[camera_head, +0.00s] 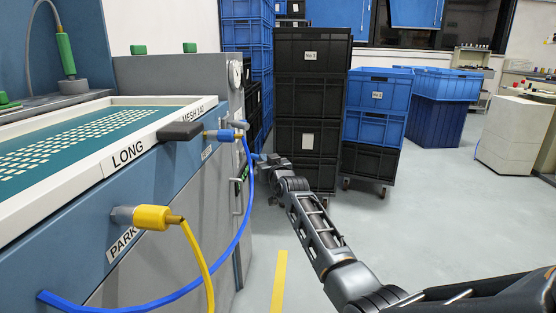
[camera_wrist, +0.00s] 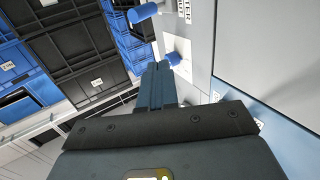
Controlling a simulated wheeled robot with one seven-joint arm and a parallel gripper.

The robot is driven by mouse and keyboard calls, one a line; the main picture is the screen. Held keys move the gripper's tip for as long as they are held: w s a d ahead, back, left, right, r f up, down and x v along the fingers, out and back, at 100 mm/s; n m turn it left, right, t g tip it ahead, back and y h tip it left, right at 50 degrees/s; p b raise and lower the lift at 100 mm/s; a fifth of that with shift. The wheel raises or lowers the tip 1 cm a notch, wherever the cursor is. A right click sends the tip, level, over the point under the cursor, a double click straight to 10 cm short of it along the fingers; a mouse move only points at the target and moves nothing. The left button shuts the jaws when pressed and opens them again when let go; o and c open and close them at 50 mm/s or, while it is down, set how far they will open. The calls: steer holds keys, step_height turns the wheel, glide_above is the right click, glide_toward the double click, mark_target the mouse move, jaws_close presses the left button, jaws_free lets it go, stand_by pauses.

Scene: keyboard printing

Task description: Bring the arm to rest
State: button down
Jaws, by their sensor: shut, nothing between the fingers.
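My arm reaches in from the lower right of the head view, bent at the elbow. My gripper (camera_head: 257,157) is at its far end, just right of the blue-grey machine (camera_head: 85,215). It holds nothing. In the wrist view its two blue-grey fingers (camera_wrist: 157,68) lie together, pointing toward a pale panel with blue fittings. I cannot tell whether the fingertips touch anything there.
A blue connector (camera_head: 218,135) and a yellow connector (camera_head: 152,217) with trailing hoses stick out of the machine's side. Black crates (camera_head: 310,98) stand behind the gripper, blue crates (camera_head: 377,92) to their right. The floor (camera_head: 430,215) at right is clear.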

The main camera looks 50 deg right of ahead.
steer(key=shift+s+d, duration=0.5)
steer(key=shift+s, duration=0.4)
steer(key=shift+s+d, duration=0.5)
steer(key=shift+s, duration=0.35)
